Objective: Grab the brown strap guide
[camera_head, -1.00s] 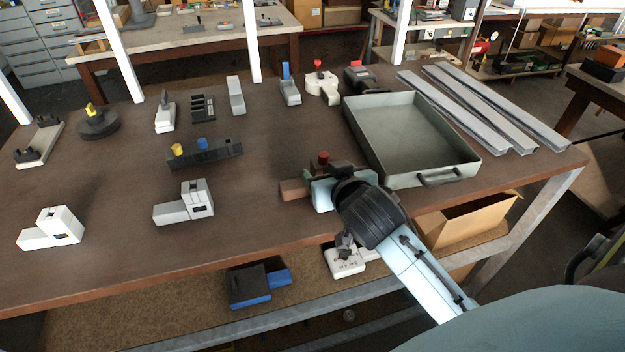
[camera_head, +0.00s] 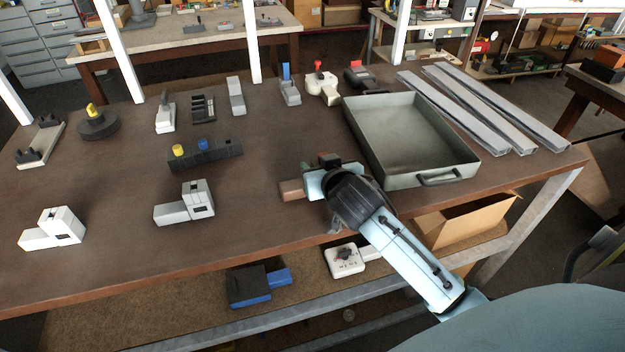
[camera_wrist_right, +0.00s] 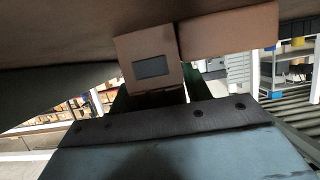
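The brown strap guide (camera_head: 291,189) lies on the brown workbench, its left end showing just left of my right gripper in the head view. The right wrist view shows it close up as a brown block (camera_wrist_right: 125,52) with a dark rectangular window and a longer brown bar (camera_wrist_right: 228,35) to its right. My right gripper (camera_head: 316,180) is at the guide; its fingers (camera_wrist_right: 158,97) are apart, one on each side of the block's lower part. No firm grip can be made out. My left gripper is out of view.
A grey-green tray (camera_head: 433,181) stands right of the gripper, with grey profiles (camera_head: 480,105) beyond. A dark block with yellow and blue knobs (camera_head: 205,153) and a grey-white block (camera_head: 185,208) lie to the left.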

